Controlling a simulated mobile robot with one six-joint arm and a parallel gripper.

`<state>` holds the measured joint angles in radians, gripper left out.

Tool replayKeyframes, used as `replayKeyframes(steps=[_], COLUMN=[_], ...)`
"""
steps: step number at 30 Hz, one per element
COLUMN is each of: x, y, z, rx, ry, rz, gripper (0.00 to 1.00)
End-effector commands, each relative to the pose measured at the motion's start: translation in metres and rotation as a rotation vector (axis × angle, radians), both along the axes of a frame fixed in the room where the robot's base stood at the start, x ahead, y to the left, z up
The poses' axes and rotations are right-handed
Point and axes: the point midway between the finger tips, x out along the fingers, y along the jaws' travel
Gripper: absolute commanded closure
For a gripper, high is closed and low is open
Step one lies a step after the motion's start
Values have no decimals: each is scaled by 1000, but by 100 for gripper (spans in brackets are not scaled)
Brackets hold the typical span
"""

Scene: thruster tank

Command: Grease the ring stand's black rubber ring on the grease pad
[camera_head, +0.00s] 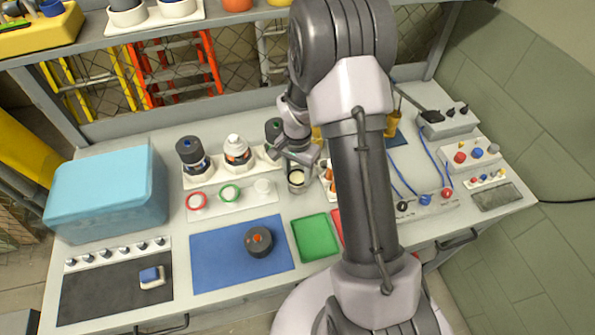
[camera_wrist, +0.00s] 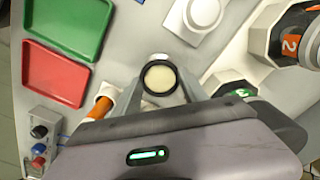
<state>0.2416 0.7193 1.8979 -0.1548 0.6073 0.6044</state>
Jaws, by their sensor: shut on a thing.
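My gripper (camera_head: 298,164) is low over the bench, beside the ring stand. In the wrist view its two fingers (camera_wrist: 159,82) are closed around the black rubber ring (camera_wrist: 158,65). The cream round grease pad (camera_wrist: 159,78) shows through the ring's opening. The pad (camera_head: 297,178) also shows under the gripper in the head view, in a grey cup. I cannot tell whether ring and pad touch.
A blue mat (camera_head: 215,265) with a dark round part (camera_head: 259,241), a green tray (camera_head: 315,237) and a red tray (camera_wrist: 54,75) lie in front. A blue box (camera_head: 105,195) is at left.

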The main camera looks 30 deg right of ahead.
Motion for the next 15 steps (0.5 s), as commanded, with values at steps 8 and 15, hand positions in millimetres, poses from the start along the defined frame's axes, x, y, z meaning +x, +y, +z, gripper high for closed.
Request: replayKeyframes(steps=[8, 15], x=[-1, 0], y=[0, 0], z=[-1, -4], rx=[0, 0], ry=[1, 0], rz=[118, -52], gripper=[86, 86])
